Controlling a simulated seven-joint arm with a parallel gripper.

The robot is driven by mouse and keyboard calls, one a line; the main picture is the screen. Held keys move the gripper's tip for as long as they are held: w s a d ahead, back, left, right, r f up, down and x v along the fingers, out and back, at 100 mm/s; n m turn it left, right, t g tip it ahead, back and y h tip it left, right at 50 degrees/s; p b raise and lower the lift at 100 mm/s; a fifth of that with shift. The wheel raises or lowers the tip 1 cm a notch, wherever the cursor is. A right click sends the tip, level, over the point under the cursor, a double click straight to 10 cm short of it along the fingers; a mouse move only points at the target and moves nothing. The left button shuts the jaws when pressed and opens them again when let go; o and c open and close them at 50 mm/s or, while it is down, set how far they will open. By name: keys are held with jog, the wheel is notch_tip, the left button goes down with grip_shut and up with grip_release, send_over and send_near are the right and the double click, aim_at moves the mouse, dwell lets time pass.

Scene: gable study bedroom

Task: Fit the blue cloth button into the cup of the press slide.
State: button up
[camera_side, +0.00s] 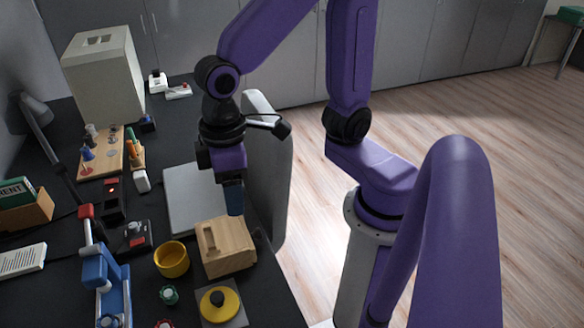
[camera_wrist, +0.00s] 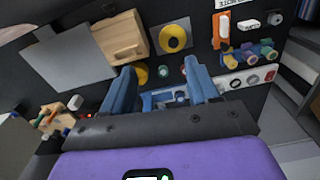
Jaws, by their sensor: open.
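A blue press (camera_side: 100,275) with a red-knobbed lever stands at the lower left of the side view. Its blue frame (camera_wrist: 165,97) shows between my fingers in the wrist view. A dark round part (camera_side: 108,321) sits at its front, cut by the frame edge; I cannot tell if it is the slide's cup. I cannot pick out the blue cloth button for sure.
A yellow bowl (camera_side: 172,259) and wooden box (camera_side: 226,248) stand between my gripper and the press. A yellow disc on a grey plate (camera_side: 238,310) lies in front. A grey laptop-like slab (camera_side: 185,200) lies left of my gripper. Colored spools (camera_wrist: 262,50) show in the wrist view.

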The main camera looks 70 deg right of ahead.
jog(key=s+d+n, duration=0.4)
jog(key=s+d, duration=0.4)
jog(key=d, duration=0.1)
jog(key=shift+s+d+f+n, duration=0.2)
jog(key=shift+s+n, duration=0.1)
jog(key=shift+s, duration=0.1)
dwell(0.7)
